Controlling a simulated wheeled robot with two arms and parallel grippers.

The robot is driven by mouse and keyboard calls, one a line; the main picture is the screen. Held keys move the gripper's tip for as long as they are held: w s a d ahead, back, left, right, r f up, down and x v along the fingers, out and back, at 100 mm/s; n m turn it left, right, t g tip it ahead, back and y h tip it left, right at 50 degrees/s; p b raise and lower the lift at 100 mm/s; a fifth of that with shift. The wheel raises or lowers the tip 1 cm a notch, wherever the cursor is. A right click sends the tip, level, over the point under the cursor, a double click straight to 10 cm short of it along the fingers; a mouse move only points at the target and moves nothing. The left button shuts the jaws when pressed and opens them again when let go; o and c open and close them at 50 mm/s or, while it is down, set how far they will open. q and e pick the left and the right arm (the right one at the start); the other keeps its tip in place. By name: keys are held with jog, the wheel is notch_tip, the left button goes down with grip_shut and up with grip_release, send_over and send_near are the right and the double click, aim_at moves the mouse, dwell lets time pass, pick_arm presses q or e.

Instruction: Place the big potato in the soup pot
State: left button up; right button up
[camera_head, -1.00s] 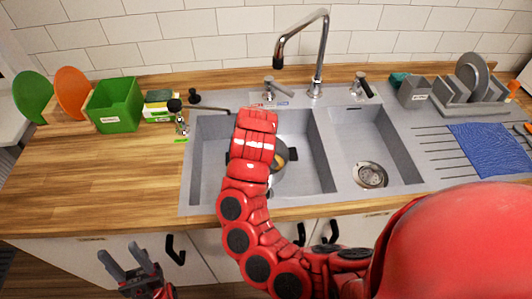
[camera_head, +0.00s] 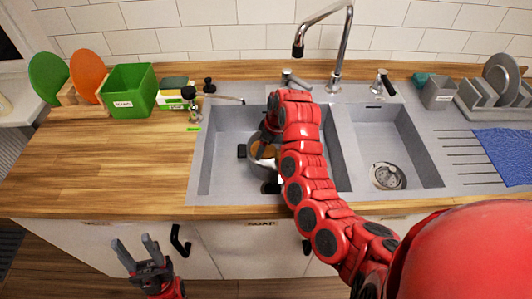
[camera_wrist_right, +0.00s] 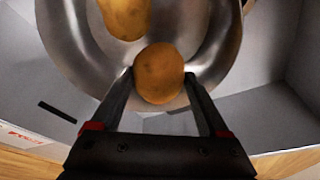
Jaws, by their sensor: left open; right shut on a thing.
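The metal soup pot (camera_head: 251,161) with dark handles stands in the left sink basin, partly hidden by my right arm. In the right wrist view its curved steel wall (camera_wrist_right: 75,50) fills the upper part. My right gripper (camera_wrist_right: 158,84) is shut on a round brown potato (camera_wrist_right: 158,73), held at the near inner side of the pot. Another potato (camera_wrist_right: 125,15) lies farther inside, cut off by the top edge. I cannot tell which potato is bigger. My left gripper (camera_head: 137,250) is open and empty in front of the cabinet.
The faucet (camera_head: 340,50) rises behind the sink. The right basin (camera_head: 385,145) is empty except for its drain. A green box (camera_head: 128,92), green and orange boards and a dark-topped bottle (camera_head: 190,98) stand left. A dish rack (camera_head: 490,95) and blue cloth (camera_head: 505,150) are right. The left counter front is clear.

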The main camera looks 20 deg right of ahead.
aim_at(265, 154)
notch_tip(265, 154, down, 4)
jog(key=shift+r+p, duration=0.25)
jog(key=shift+p, duration=0.25)
jog(key=shift+f, duration=0.1)
jog(key=shift+f, duration=0.1)
jog(key=o, duration=1.4)
jog(key=b+v, duration=0.1)
jog(key=v, duration=0.4)
jog(key=shift+r+b, duration=0.25)
jog(key=shift+b, duration=0.05)
jog(key=p+v, duration=0.2)
jog(key=v, duration=0.3)
jog(key=shift+s+d+r, duration=0.1)
jog(key=shift+r, duration=0.05)
jog(key=shift+s+d+r+p, duration=0.15)
jog(key=shift+r+p, duration=0.15)
jog(key=shift+r, duration=0.35)
